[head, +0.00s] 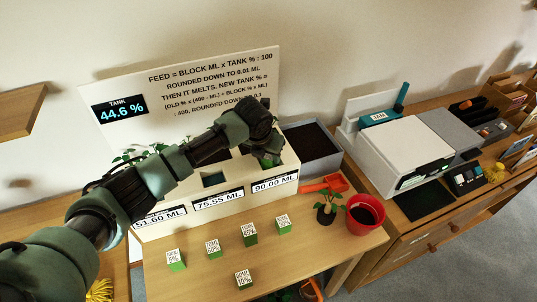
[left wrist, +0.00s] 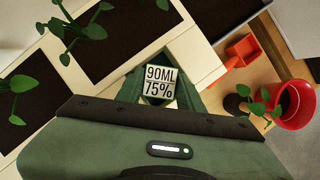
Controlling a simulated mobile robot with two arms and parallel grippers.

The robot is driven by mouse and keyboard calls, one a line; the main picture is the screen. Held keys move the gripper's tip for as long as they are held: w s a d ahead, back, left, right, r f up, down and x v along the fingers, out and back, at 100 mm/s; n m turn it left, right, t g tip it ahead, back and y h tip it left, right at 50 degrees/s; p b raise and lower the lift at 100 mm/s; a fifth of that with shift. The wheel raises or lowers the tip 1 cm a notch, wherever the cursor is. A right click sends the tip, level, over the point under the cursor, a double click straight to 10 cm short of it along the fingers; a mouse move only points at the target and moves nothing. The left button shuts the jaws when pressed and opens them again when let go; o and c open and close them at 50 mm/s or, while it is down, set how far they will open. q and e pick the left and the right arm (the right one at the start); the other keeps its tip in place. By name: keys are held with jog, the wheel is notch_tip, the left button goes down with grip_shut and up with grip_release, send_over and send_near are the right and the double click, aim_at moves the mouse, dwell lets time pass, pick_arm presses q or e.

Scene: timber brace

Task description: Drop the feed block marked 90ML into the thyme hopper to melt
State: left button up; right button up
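My left gripper (head: 268,152) reaches in from the left over the right part of the white planter unit, above the label 90.00 ML (head: 273,184). In the left wrist view its green fingers close on the feed block (left wrist: 160,83), whose top reads 90ML 75%. The block is held near the unit's pale rim; its exact height above the unit is unclear. Other labels read 51.60 ML (head: 160,216) and 75.55 ML (head: 219,199). No plant name is legible, so I cannot tell which hopper is thyme. My right gripper is not in view.
Several green blocks with white tops stand on the table, one (head: 249,235) near the middle. A red pot (head: 366,214), a small plant (head: 327,211) and an orange scoop (head: 325,184) are right. The tank display (head: 118,110) reads 44.6 %.

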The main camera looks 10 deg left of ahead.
pick_arm(q)
jog(key=o, duration=0.4)
